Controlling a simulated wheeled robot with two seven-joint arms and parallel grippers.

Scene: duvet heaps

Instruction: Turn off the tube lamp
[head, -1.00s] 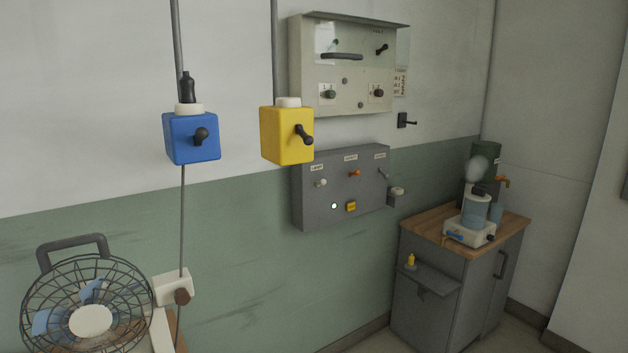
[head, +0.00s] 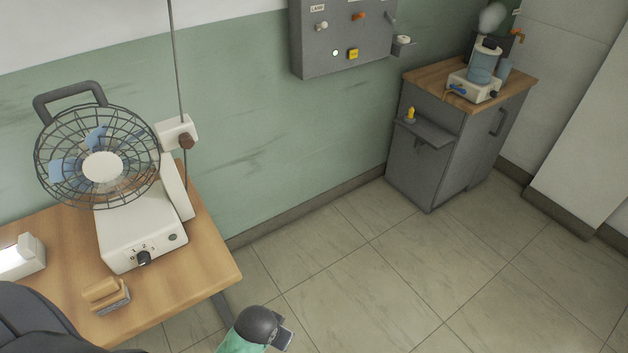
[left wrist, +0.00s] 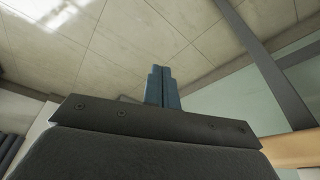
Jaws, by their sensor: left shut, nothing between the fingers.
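A white, box-shaped thing with a brightly lit face (head: 20,258) sits on the wooden table at the left edge of the head view. It may be the tube lamp, but it is partly cut off and I cannot be sure. A grey wall panel (head: 345,45) carries a label that seems to read "LAMP", with a pale-tipped lever (head: 321,25) below it. A small white light (head: 335,53) glows lower on the panel. My left gripper (left wrist: 163,80) is shut and empty in the left wrist view, over floor.
A caged fan (head: 100,165) stands on the wooden table (head: 205,270), with a tan-topped block (head: 107,294) in front. A white box with a brown knob (head: 177,133) is behind the fan. A grey cabinet (head: 430,165) holds a blender-like device (head: 478,75). The floor between is clear.

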